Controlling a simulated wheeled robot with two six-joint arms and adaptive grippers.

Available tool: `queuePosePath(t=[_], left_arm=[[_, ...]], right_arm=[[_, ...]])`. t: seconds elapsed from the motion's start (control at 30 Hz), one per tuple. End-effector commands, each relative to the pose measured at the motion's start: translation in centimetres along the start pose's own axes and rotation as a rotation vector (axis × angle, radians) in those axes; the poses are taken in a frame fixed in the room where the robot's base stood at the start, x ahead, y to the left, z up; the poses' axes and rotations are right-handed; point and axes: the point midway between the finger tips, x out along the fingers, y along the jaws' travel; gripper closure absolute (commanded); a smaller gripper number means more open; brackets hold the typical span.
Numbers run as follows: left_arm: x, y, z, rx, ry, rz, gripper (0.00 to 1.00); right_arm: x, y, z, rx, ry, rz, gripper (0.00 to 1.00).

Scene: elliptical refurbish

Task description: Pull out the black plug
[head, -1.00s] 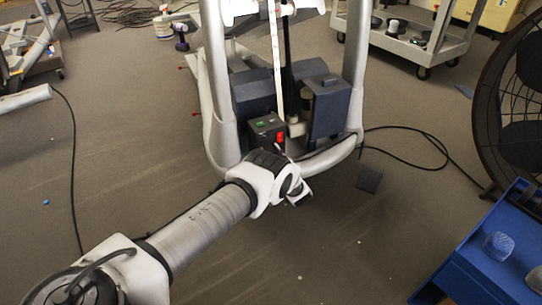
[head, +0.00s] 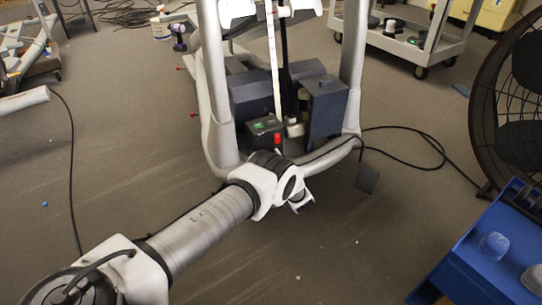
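The elliptical machine's grey frame (head: 216,95) stands in the middle of the head view. A black cable (head: 430,150) leaves its base on the right and curls over the floor. I cannot make out the black plug clearly; a small dark flat piece (head: 368,178) is at the base's right edge. A black box with a red switch (head: 265,128) sits low inside the frame. My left gripper (head: 303,205) is just in front of the base's front curve, mostly hidden behind my wrist. Its finger opening is not clear, and no held object shows. My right gripper is out of view.
A blue cart (head: 470,255) stands at the lower right, below a large dark fan wheel (head: 515,100). A grey trolley (head: 415,45) stands at the back right. Another black cable (head: 72,170) lies at left. The floor in front of the base is clear.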

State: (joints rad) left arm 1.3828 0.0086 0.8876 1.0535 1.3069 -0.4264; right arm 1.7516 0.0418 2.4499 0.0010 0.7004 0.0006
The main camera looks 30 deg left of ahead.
Motion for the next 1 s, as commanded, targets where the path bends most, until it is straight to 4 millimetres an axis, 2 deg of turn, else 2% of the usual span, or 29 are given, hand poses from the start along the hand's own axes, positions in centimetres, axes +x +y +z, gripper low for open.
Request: queuePosePath(t=[0.23, 0.37, 0.47, 0.73, 0.87, 1.0], left_arm=[[0.0, 0.0, -0.1, -0.001, 0.001, 0.000, 0.56], [-0.9, 0.1, -0.1, 0.000, -0.001, 0.002, 0.56], [-2.9, 0.1, -0.1, 0.003, -0.001, 0.004, 0.56], [-9.7, 0.1, -0.1, 0.002, 0.000, 0.004, 0.56], [-11.6, 0.1, 0.0, 0.001, 0.000, 0.002, 0.56], [-12.0, 0.0, -0.1, 0.000, 0.002, 0.000, 0.56]], right_arm=[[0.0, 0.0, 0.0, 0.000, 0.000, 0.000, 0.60], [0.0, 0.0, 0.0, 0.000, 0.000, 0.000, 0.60], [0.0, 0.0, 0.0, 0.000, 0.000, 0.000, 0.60], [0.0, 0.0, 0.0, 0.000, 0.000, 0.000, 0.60], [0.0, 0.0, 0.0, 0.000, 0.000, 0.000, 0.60], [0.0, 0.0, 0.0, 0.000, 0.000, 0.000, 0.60]])
